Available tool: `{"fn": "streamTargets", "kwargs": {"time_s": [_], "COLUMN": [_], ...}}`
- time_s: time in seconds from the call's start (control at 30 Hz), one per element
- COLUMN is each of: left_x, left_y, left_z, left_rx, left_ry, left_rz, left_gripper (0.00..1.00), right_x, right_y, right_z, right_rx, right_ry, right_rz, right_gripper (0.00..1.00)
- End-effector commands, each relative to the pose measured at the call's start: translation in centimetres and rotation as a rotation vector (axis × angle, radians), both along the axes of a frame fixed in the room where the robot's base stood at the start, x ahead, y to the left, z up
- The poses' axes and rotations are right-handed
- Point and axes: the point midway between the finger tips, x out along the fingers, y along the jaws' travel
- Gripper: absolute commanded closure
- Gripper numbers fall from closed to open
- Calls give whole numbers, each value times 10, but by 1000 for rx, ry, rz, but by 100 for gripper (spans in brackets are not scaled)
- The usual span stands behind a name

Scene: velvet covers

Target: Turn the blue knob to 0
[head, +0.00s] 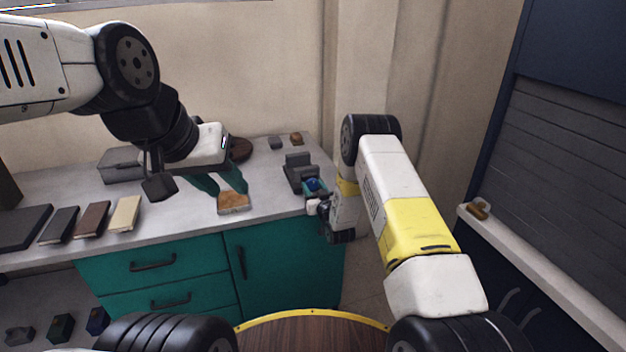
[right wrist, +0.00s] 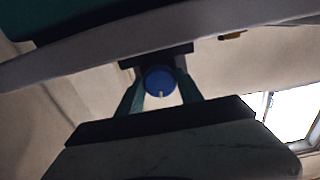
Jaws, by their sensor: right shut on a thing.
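The blue knob (head: 313,184) is at the front of a dark grey device (head: 298,168) near the counter's right end. In the right wrist view the knob (right wrist: 159,80) is round, with a small pale mark at its lower edge. My right gripper (right wrist: 160,88) is shut on it, one teal finger on each side. No numbers can be read around the knob. My left gripper (head: 232,188) is open and empty above the counter, left of the device, over a tan-topped block (head: 233,202).
The grey counter (head: 180,215) has teal drawers and a door below. Dark, brown and cream blocks (head: 125,213) lie at its left. A grey box (head: 120,165), a brown round thing (head: 240,149) and two small items stand at the back. A wall pillar rises behind my right arm.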

Motion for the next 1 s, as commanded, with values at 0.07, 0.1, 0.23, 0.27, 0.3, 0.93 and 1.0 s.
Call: {"fn": "streamTargets", "kwargs": {"time_s": [0.07,0.1,0.23,0.27,0.3,0.93,1.0], "left_x": [0,0,0,0,0,0,0], "left_y": [0,0,0,0,0,0,0], "left_z": [0,0,0,0,0,0,0], "left_rx": [0,0,0,0,0,0,0], "left_ry": [0,0,0,0,0,0,0], "left_rz": [0,0,0,0,0,0,0], "left_gripper": [64,64,64,64,64,64,64], "right_x": [0,0,0,0,0,0,0], "right_y": [0,0,0,0,0,-1,0], "right_z": [0,0,0,0,0,0,0], "right_rx": [-47,-67,-120,-128,-140,-178,-178], "right_ry": [-15,-22,-39,-42,-45,-58,-58], "right_rz": [1,1,0,0,-1,-1,-1], "right_gripper": [97,97,97,97,97,55,41]}}
